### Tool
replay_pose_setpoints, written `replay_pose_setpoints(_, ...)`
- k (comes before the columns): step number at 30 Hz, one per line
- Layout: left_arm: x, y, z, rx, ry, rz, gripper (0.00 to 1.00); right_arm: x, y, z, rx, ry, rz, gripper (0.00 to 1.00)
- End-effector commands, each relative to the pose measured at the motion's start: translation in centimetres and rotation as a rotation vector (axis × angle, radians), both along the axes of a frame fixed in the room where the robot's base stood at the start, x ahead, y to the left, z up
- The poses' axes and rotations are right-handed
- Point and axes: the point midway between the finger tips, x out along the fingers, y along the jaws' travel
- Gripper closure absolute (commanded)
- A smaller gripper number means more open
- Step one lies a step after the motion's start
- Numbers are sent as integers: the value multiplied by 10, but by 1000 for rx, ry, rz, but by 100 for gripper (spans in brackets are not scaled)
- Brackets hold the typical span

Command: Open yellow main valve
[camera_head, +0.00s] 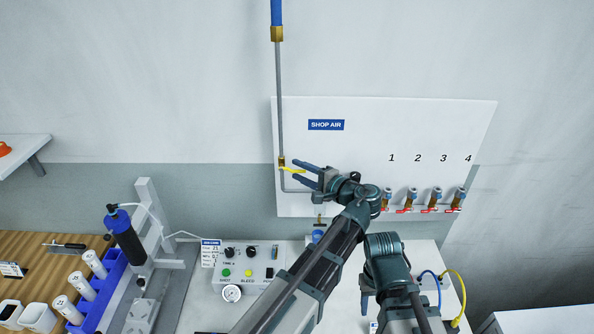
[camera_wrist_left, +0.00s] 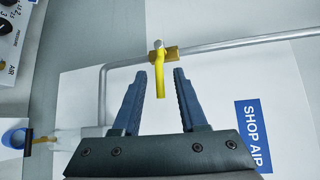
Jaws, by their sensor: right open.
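The yellow main valve handle (camera_head: 290,169) sits on the brass valve body (camera_head: 282,161) of the vertical grey pipe, left of the SHOP AIR sign. The handle stands out across the pipe, roughly at a right angle to it. My left gripper (camera_head: 297,171) is open, its two blue fingers pointing at the valve from the right. In the left wrist view the yellow handle (camera_wrist_left: 160,80) reaches in between the fingertips of my left gripper (camera_wrist_left: 156,80), with a visible gap on each side. My right gripper (camera_head: 367,292) is low at the bench, partly hidden by its own arm.
The SHOP AIR sign (camera_head: 326,125) is on the white wall panel (camera_head: 370,115). Several small red-handled valves (camera_head: 412,201) line its lower right. A control box (camera_head: 247,266) with a gauge and a blue bottle stand (camera_head: 128,236) are on the left of the bench.

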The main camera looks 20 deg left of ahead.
Motion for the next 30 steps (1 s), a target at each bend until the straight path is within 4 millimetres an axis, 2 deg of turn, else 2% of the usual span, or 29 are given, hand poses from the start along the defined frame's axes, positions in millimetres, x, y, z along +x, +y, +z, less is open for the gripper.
replay_pose_setpoints(1,0,0,0,0,0,0,62,0,0,0,0,0,0,50)
replay_pose_setpoints(6,0,0,0,0,0,0,92,0,0,0,0,0,0,50)
replay_pose_setpoints(8,0,0,0,0,0,0,100,0,0,0,0,0,0,50)
replay_pose_setpoints(30,0,0,0,-1,0,0,100,0,0,0,0,0,0,50)
